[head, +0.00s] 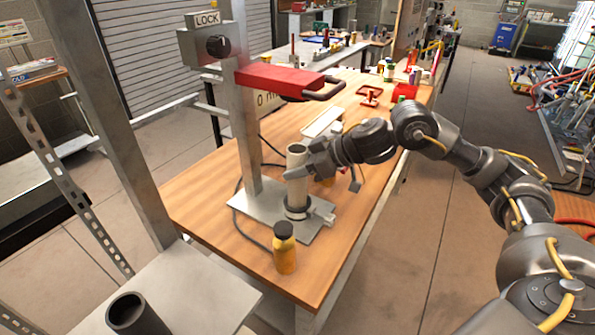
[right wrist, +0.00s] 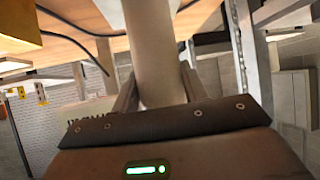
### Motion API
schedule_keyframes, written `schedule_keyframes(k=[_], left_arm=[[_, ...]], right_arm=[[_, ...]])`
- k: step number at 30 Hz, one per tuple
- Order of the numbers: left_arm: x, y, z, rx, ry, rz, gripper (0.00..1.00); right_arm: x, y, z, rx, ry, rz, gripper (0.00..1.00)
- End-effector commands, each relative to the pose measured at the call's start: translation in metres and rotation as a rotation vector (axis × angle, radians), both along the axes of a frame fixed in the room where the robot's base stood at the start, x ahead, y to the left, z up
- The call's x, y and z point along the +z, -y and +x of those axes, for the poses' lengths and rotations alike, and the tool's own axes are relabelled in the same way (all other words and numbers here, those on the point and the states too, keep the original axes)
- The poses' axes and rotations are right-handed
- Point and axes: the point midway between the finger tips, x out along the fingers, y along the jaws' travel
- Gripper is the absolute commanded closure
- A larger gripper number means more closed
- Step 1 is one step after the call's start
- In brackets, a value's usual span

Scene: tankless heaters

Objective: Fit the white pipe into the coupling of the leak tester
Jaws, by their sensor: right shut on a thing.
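The white pipe (head: 297,180) stands about upright in the head view, with its open end up. Its lower end meets the dark ring of the coupling (head: 297,212) on the base plate of the leak tester (head: 247,205). I cannot tell how deep the pipe sits in it. My right gripper (head: 303,172) is shut on the pipe's upper part from the right. In the right wrist view the pipe (right wrist: 153,45) runs between the two fingers (right wrist: 157,88); the coupling is not clear there. My left gripper is not in view.
A red handle (head: 280,80) juts from the tester's post above the pipe. A yellow bottle (head: 285,250) stands in front of the base plate. A dark cup-like tube (head: 130,315) is at the lower left. The wooden table (head: 215,215) is bare at its front left.

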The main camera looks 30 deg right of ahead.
Motion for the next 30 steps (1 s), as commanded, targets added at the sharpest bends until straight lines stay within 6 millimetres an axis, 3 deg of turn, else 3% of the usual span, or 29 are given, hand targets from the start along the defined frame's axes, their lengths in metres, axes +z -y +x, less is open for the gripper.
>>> schedule_keyframes(k=[6,7,12,23,30], left_arm=[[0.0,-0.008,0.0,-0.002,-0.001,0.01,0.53],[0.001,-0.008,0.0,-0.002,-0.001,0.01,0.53],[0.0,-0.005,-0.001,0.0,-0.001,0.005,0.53],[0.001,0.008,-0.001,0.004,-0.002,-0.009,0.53],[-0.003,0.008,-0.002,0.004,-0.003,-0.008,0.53]], right_arm=[[-0.003,0.0,0.0,-0.001,-0.001,0.001,0.99],[-0.003,0.0,0.0,0.0,-0.001,0.001,0.55],[-0.003,0.0,0.0,0.0,0.0,0.0,0.34],[0.003,0.002,-0.001,0.0,0.002,0.0,0.34],[0.025,0.027,-0.028,-0.003,0.003,-0.003,0.34]])
